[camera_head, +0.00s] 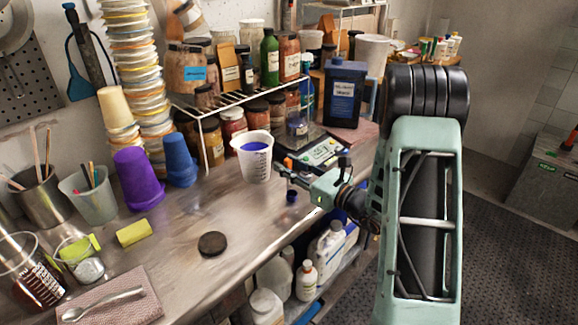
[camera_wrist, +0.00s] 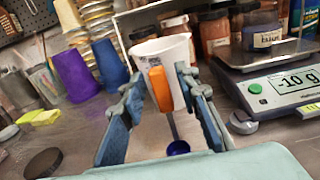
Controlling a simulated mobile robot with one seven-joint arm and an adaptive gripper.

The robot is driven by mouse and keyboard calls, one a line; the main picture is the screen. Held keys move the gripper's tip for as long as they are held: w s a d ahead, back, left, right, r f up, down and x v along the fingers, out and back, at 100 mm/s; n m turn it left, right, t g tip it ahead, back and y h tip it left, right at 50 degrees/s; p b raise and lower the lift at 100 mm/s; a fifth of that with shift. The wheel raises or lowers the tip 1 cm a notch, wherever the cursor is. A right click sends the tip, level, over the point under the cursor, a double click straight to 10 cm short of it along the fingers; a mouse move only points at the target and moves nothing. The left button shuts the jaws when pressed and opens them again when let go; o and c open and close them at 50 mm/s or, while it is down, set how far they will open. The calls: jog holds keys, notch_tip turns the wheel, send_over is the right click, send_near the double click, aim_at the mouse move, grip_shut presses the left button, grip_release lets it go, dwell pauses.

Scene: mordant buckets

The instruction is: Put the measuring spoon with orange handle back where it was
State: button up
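The measuring spoon has an orange handle (camera_wrist: 160,90) and a dark blue bowl (camera_wrist: 178,148). My gripper (camera_wrist: 161,78) has its two fingertips on either side of the handle, and the spoon hangs between them with its bowl down. In the head view my gripper (camera_head: 287,171) is at the front edge of the bench, with the spoon's blue bowl (camera_head: 292,196) below it. Nothing else appears to support the spoon. A white measuring cup (camera_head: 257,168) with blue contents stands behind the spoon; it also shows in the wrist view (camera_wrist: 181,52).
A digital scale (camera_head: 318,152) bearing a jar stands right of the cup; its display reads -10 g. A wire rack (camera_head: 204,113) with jars is behind. Purple (camera_head: 137,175) and blue (camera_head: 179,160) cups and a dark lid (camera_head: 212,244) are left.

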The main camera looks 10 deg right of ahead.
jog(key=b+v, duration=0.1)
jog(key=v, duration=1.1)
jog(key=shift+r, duration=0.15)
